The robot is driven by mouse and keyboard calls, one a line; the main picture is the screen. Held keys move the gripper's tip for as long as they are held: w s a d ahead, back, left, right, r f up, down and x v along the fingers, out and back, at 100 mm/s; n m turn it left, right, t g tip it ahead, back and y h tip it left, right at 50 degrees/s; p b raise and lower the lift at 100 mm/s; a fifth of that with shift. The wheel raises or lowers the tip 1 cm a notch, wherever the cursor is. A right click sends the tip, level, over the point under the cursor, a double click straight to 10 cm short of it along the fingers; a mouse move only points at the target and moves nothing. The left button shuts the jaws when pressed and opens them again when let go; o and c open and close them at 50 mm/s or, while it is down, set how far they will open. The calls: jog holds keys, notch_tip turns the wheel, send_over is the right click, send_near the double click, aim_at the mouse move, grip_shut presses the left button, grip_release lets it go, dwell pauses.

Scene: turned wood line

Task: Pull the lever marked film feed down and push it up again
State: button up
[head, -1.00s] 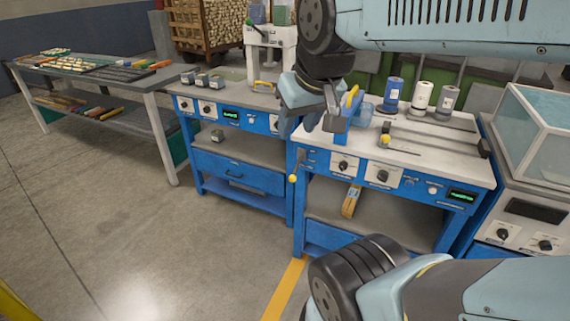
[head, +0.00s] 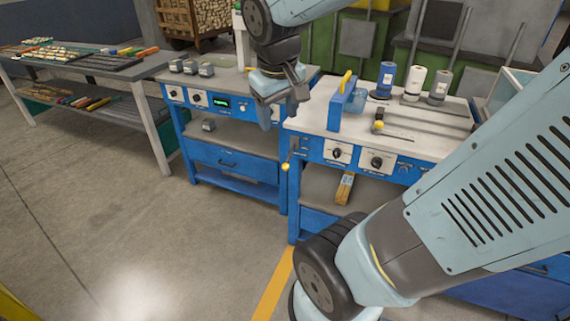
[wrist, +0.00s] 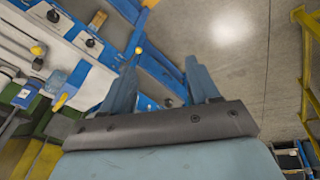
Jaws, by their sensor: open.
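A lever with a yellow ball knob (head: 285,166) is at the left end of the blue front panel of the right-hand bench; its marking is too small to read. The yellow knob also shows in the wrist view (wrist: 138,49), just beyond my left-hand finger in the picture. My gripper (head: 281,103) is in the air in front of the gap between the two blue benches, above the knob in the head view and apart from it. In the wrist view its two fingers (wrist: 164,80) are spread and nothing is between them.
The right bench bears a blue bracket with a yellow top (head: 342,100), another yellow knob (head: 378,125) and several spools (head: 413,84). Dials (head: 338,153) sit right of the lever. The left bench (head: 225,165) stands close by. Floor in front is clear.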

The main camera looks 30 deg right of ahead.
jog(key=w+d+f+n+g+h, duration=0.3)
jog(key=w+f, duration=0.4)
jog(key=f, duration=0.2)
jog(key=n+t+h, duration=0.7)
jog(key=n+h, duration=0.5)
jog(key=n, duration=0.7)
send_near(289, 157)
jog(key=s+a+f, duration=0.3)
jog(key=a, duration=0.1)
jog(key=x, duration=1.4)
jog(key=shift+w+a, duration=0.15)
jog(key=shift+w, duration=0.1)
grip_shut()
